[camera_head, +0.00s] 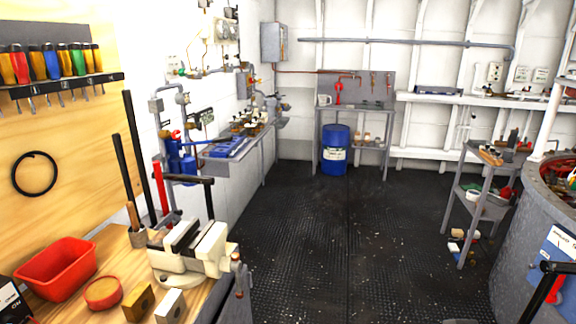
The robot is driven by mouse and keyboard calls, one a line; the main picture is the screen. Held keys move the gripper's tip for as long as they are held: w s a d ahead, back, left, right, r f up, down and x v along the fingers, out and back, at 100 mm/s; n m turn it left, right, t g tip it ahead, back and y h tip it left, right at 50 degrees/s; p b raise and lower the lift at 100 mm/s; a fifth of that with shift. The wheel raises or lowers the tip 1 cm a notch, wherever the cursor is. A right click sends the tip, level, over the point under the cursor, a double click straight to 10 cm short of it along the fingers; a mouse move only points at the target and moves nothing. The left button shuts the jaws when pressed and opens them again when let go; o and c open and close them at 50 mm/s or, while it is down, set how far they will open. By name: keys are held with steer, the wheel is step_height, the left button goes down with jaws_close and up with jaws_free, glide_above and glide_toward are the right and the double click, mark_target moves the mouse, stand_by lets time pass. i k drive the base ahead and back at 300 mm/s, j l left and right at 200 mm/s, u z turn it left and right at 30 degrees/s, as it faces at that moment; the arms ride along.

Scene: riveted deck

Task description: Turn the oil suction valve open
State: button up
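I cannot tell which fitting is the oil suction valve, as no label is readable at this size. Pipework with a small red part (176,134) stands above blue canisters (182,166) by the left wall. More pipes with a small red and orange fitting (254,81) run farther along that wall. A blue oil drum (335,150) with a white label stands at the back, under a thin red pipe (315,72). A black lever with a red part (552,288) shows at the lower right edge. My gripper is not in view.
A wooden workbench (205,296) with a cream vise (192,252), a red tray (56,270) and blocks fills the lower left. A grey cart (486,178) and a large round grey tank (520,255) stand on the right. The dark floor (345,240) between is clear.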

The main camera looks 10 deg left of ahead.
mark_target(176, 134)
steer(key=i+u, duration=0.15)
steer(key=i, duration=0.4)
steer(key=i+l+u, duration=0.15)
steer(key=i, duration=0.4)
steer(key=i+l+u, duration=0.15)
steer(key=i, duration=0.4)
steer(key=i+l+u, duration=0.15)
steer(key=i, duration=0.35)
